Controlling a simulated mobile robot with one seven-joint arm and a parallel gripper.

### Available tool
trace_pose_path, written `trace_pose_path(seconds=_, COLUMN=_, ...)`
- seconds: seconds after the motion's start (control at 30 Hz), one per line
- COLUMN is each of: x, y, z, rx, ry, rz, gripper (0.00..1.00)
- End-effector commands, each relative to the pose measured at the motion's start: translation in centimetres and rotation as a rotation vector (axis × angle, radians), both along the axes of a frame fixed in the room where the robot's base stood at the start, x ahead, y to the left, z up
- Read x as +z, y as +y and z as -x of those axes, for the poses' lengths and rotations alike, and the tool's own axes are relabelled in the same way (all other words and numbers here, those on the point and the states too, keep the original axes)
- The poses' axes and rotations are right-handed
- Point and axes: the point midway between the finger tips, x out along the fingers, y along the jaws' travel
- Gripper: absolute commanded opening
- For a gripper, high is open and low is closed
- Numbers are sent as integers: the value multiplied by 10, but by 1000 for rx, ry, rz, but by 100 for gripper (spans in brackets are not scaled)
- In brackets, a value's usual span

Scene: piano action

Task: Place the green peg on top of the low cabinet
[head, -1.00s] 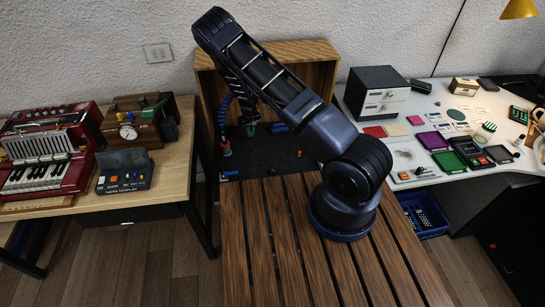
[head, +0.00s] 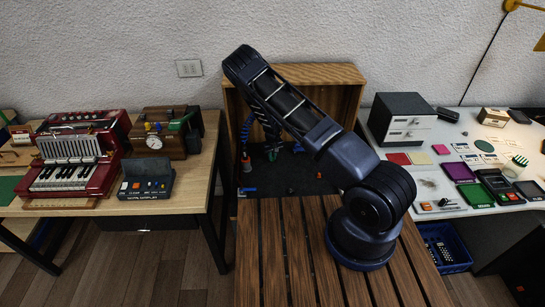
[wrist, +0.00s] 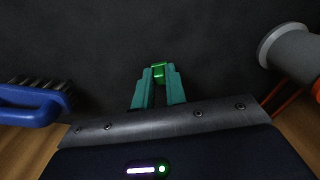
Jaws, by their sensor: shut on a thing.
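The green peg (wrist: 158,71) is held between the teal fingertips of my gripper (wrist: 157,88) in the wrist view, with only its bright green end showing. In the head view my gripper (head: 272,151) hangs below the forearm, over the dark surface of the wooden low cabinet (head: 310,74) by the wall. The peg is too small to make out there. The dark surface fills the background behind the peg in the wrist view. I cannot tell whether the peg touches it.
A blue brush (wrist: 32,106) lies left of my gripper and a grey cylinder (wrist: 290,52) stands to the right. Side tables hold a red accordion (head: 78,160) and a grey drawer box (head: 402,118). Part of the dark surface in front of my gripper is clear.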

Motion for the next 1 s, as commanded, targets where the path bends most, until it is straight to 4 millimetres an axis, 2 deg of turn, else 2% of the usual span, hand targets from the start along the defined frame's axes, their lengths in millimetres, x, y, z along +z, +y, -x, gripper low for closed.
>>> trace_pose_path(seconds=0.03, x=-1, y=-1, z=0, rx=-1, ry=0, rz=0, gripper=15)
trace_pose_path(seconds=0.13, x=-1, y=0, z=0, rx=0, ry=0, rz=0, gripper=35)
trace_pose_path(seconds=0.5, x=3, y=1, z=0, rx=1, ry=0, rz=0, gripper=35)
trace_pose_path(seconds=1.0, x=53, y=0, z=0, rx=-1, ry=-1, rz=-1, gripper=35)
